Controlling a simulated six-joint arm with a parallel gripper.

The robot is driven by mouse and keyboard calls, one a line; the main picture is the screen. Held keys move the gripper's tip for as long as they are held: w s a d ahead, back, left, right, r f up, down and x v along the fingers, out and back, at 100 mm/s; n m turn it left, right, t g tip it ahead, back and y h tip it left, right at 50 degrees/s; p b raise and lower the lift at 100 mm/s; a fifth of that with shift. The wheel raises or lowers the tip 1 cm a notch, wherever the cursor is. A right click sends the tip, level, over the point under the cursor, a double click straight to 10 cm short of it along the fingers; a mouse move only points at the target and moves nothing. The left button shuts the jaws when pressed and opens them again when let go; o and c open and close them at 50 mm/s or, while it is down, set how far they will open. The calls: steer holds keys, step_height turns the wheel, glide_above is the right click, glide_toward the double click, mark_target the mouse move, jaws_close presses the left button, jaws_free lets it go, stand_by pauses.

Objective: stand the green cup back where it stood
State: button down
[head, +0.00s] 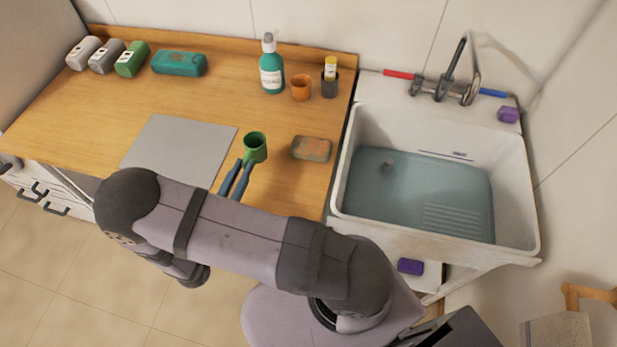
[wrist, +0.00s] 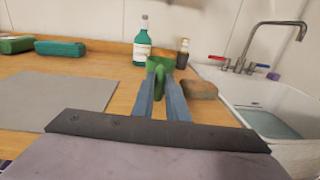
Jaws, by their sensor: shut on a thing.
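The green cup (head: 255,147) is upright, between the grey mat and the sponge in the head view. My gripper (head: 241,168) is shut on it from the near side. In the wrist view the cup (wrist: 160,70) sits between the two blue-grey fingertips (wrist: 163,85), with a green part, perhaps its handle, between them. I cannot tell whether the cup's base touches the counter. The cup partly hides the things behind it in the wrist view.
A sponge (head: 311,148) lies just right of the cup. A grey mat (head: 178,146) lies left. Behind stand a teal pump bottle (head: 271,70), an orange cup (head: 301,88) and a dark cup (head: 330,86) holding a yellow-topped tube. The sink (head: 520,200) is right. Bare counter lies behind the cup.

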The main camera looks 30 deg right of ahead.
steer(key=s+d+r+m+g+h+b, duration=0.35)
steer(key=s+d+r+g, duration=0.2)
steer(key=s, duration=0.45)
steer(key=shift+t, duration=0.25)
steer(key=shift+w+a+f+p, duration=0.15)
steer(key=shift+f+p, duration=0.2)
steer(key=shift+f, duration=1.2)
steer(key=shift+s+a+f+p, duration=0.15)
steer(key=shift+f+p, duration=0.25)
steer(key=shift+f, duration=1.15)
steer(key=shift+w+a+f+p, duration=0.1)
steer(key=shift+a+f+p, duration=0.2)
steer(key=shift+f, duration=1.25)
steer(key=shift+d, duration=0.1)
steer(key=shift+f, duration=0.2)
steer(key=c, duration=1.7)
jaws_free()
steer(key=shift+c, duration=0.2)
steer(key=shift+r, duration=0.1)
